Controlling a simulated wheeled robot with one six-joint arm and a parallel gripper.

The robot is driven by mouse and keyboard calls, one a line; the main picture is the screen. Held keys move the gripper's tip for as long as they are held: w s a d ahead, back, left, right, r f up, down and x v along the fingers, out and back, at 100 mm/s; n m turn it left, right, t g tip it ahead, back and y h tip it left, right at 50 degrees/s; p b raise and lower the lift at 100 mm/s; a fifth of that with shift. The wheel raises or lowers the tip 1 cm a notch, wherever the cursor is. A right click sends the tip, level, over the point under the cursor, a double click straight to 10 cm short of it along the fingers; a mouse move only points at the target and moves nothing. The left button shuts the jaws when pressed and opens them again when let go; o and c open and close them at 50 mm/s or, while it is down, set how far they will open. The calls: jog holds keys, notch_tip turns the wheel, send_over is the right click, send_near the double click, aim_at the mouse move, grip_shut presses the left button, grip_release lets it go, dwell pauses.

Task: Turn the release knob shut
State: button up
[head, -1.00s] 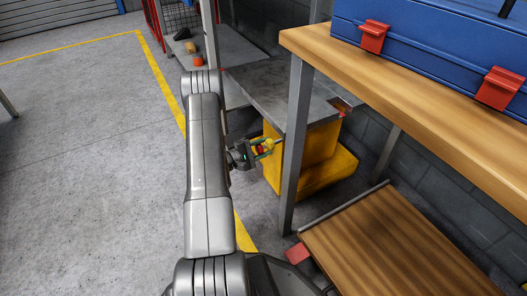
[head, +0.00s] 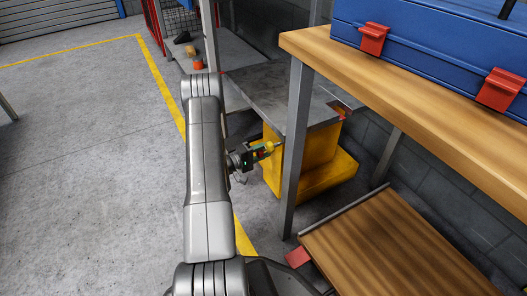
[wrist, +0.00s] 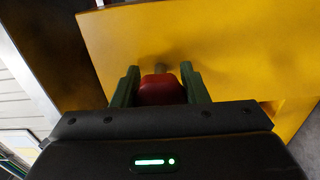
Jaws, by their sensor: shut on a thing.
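The release knob (wrist: 160,90) is a red, rounded knob on a short stem in the wrist view. The stem meets the face of a yellow housing (wrist: 200,40). In the head view the yellow housing (head: 318,155) stands under a grey metal top. My gripper (wrist: 160,84) has one green finger on each side of the knob and is shut on it. In the head view my gripper (head: 264,149) is at the housing's left side. The knob is mostly hidden there by the fingers, and I cannot read its angle.
A grey table leg (head: 294,145) stands close to the right of my gripper. A wooden bench (head: 420,90) with a blue case (head: 440,50) is at upper right. A lower wooden board (head: 380,245) is at lower right. Open floor (head: 90,150) lies to the left.

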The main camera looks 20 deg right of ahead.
dwell(0.3)
jog(key=o, duration=1)
jog(key=shift+a, duration=0.1)
jog(key=a+p, duration=0.1)
jog(key=a, duration=0.3)
jog(key=s+a+p, duration=0.1)
jog(key=a, duration=0.4)
jog(key=s+a+p, duration=0.1)
jog(key=a, duration=0.3)
jog(key=shift+a+p, duration=0.25)
jog(key=shift+p, duration=0.15)
jog(key=shift+d, duration=0.1)
jog(key=d+b, duration=0.1)
jog(key=d, duration=0.3)
jog(key=w+d+b, duration=0.1)
jog(key=d, duration=0.4)
jog(key=w+d+b, duration=0.1)
jog(key=d, duration=0.3)
jog(key=shift+d+b, duration=0.25)
jog(key=shift+b, duration=0.15)
